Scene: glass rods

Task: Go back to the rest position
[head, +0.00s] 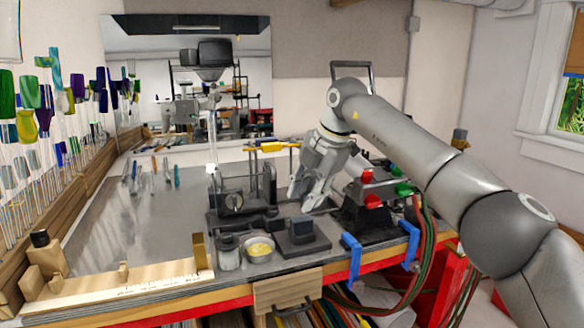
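My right arm comes in from the right side and reaches over the workbench (105,235). My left gripper is not in view.
Coloured glass rods (28,110) stand in wooden racks (95,178) along the left. A metal bowl (259,249) and a glass jar (228,252) sit near the front edge. Hoses (428,250) hang at the right. The bench's left middle is mostly clear.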

